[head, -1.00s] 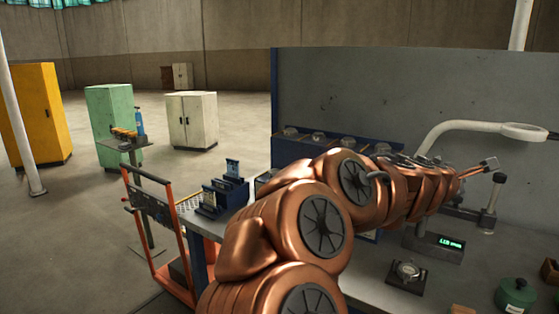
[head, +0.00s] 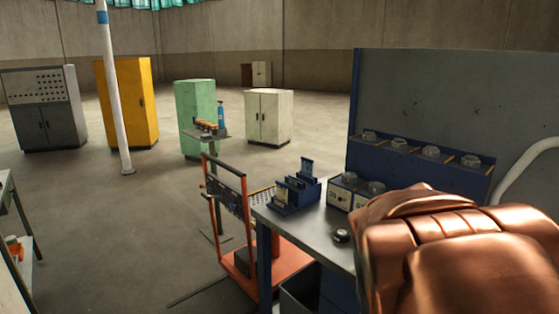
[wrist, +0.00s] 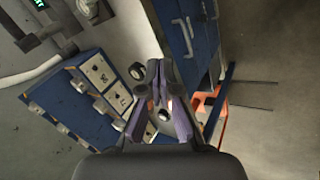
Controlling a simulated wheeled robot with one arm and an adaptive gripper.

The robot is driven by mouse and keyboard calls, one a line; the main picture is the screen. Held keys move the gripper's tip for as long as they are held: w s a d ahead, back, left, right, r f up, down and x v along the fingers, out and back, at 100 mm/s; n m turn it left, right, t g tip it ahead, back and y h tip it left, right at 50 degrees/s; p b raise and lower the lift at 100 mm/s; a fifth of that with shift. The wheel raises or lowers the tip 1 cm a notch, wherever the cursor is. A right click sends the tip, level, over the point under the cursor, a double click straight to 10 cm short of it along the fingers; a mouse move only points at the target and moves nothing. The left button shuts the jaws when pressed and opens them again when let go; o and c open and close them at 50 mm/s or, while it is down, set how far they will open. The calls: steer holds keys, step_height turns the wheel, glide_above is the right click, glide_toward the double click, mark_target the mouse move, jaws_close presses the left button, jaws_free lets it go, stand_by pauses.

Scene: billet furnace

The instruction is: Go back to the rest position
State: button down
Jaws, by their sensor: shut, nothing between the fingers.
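My gripper (wrist: 159,72) shows in the wrist view, its fingertips together with nothing between them. It is above the grey workbench, and no object is in its grasp. In the head view only my copper-coloured arm shows, large at the lower right, and the gripper itself is hidden or out of frame. The workbench (head: 300,228) has a blue frame and drawers, which also show in the wrist view (wrist: 188,35). A small dark round object (head: 342,235) lies on the bench top near its edge.
A blue rack with round jars (head: 420,165) stands along the grey back panel (head: 440,100). A blue holder (head: 295,192) sits at the bench's corner. An orange trolley (head: 228,255) stands beside the bench. Green (head: 195,110), white and yellow cabinets stand behind. Open floor lies left.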

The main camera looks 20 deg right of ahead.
steer(key=s+a+f+g+y, duration=0.1)
steer(key=s+a+f+y, duration=0.1)
steer(key=a, duration=0.6)
steer(key=s+a+f+g+y, duration=0.1)
steer(key=s+a, duration=0.3)
steer(key=a, duration=0.4)
steer(key=s+a+f+g+y, duration=0.1)
steer(key=s+a+f+y, duration=0.2)
steer(key=a, duration=0.5)
steer(key=shift+f+n, duration=0.3)
steer(key=shift+s+d, duration=0.1)
steer(key=shift+d, duration=0.05)
